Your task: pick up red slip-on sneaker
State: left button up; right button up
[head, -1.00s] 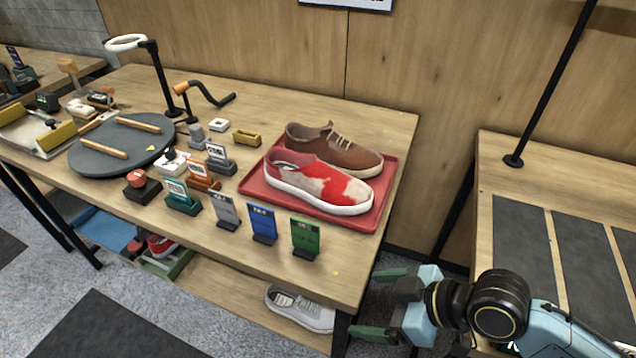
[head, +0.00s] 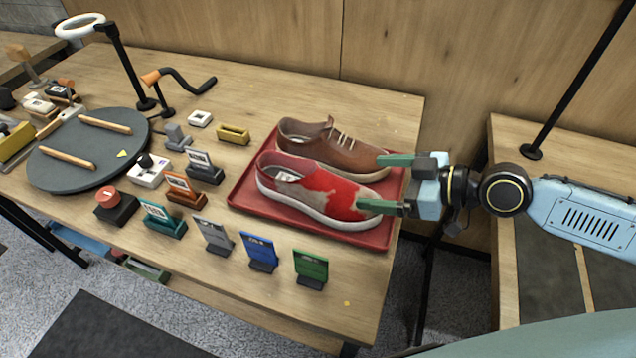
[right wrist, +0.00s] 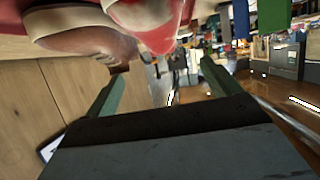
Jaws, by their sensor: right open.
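The red slip-on sneaker (head: 318,193), with greyish dirty patches and a white sole, lies on the front part of a red tray (head: 246,200), toe to the right. A brown lace-up shoe (head: 318,148) lies behind it on the same tray. My right gripper (head: 380,183) is open at the toe end of the shoes, its green fingers pointing left. The nearer finger overlaps the red toe in the head view; I cannot tell if it touches. In the right wrist view the red sneaker (right wrist: 160,35) shows at the top, beyond the fingers (right wrist: 160,85). My left gripper is not in view.
Several card stands, including a green one (head: 311,268) and a blue one (head: 260,252), stand in front of the tray. A dark turntable (head: 75,165) and a ring lamp (head: 80,27) are at the left. Bare table lies at the front right.

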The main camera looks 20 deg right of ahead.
aim_at(331, 179)
jog(key=shift+x, duration=1.2)
jog(key=x, duration=0.3)
jog(key=shift+p, duration=0.3)
jog(key=shift+w+a+f, duration=0.1)
jog(key=shift+a, duration=0.05)
jog(key=shift+w+a+f, duration=0.25)
jog(key=shift+w+a, duration=0.1)
jog(key=shift+a, duration=0.05)
jog(key=x, duration=0.4)
jog(key=shift+f, duration=0.15)
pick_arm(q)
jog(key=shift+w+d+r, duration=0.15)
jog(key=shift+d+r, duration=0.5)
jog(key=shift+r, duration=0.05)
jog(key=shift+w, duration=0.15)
pick_arm(e)
jog(key=c, duration=1.6)
